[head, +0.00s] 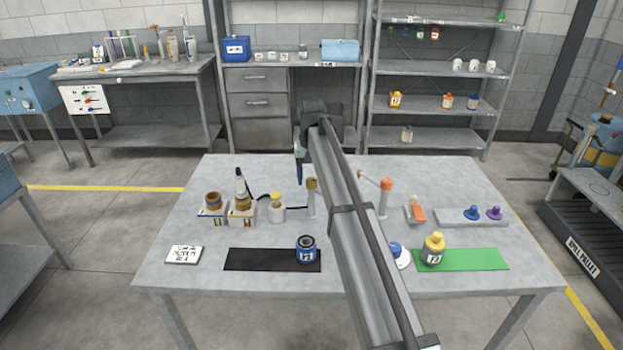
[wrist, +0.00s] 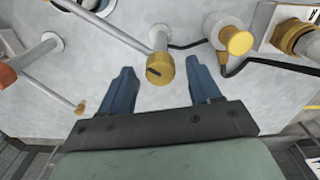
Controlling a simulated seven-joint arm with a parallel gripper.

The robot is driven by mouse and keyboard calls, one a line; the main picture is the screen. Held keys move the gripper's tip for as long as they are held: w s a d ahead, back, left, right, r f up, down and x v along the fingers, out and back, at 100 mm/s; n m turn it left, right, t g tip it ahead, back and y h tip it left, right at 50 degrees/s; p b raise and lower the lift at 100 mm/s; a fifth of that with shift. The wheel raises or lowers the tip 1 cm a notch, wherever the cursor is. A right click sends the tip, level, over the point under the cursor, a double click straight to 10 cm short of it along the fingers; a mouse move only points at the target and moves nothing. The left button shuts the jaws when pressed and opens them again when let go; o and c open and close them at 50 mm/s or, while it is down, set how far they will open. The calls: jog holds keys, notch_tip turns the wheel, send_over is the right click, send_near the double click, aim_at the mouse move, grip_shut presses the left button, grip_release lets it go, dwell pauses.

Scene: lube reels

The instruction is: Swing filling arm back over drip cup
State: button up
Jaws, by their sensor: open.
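A short post with a brass knob (wrist: 160,70) stands between the fingers of my open gripper (wrist: 165,88) in the wrist view; I see no grip on it. The knob also shows in the head view (head: 312,184). A thin rod, apparently the filling arm (wrist: 108,29), runs from this post to the upper left in the wrist view. Its far end is cut off there and hidden behind my arm in the head view. A second post has an orange knob (head: 386,184) and a thin rod with a tan tip (wrist: 80,107). I cannot tell which vessel is the drip cup.
A yellow-capped white canister (head: 277,208) with a black hose stands beside the brass-knobbed post. A blue can (head: 307,250) is on the black mat (head: 250,260); a yellow-topped bottle (head: 433,250) is on the green mat (head: 485,260). My arm crosses above the table's middle.

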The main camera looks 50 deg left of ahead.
jog(key=shift+f, duration=0.5)
jog(key=shift+c, duration=0.3)
grip_shut()
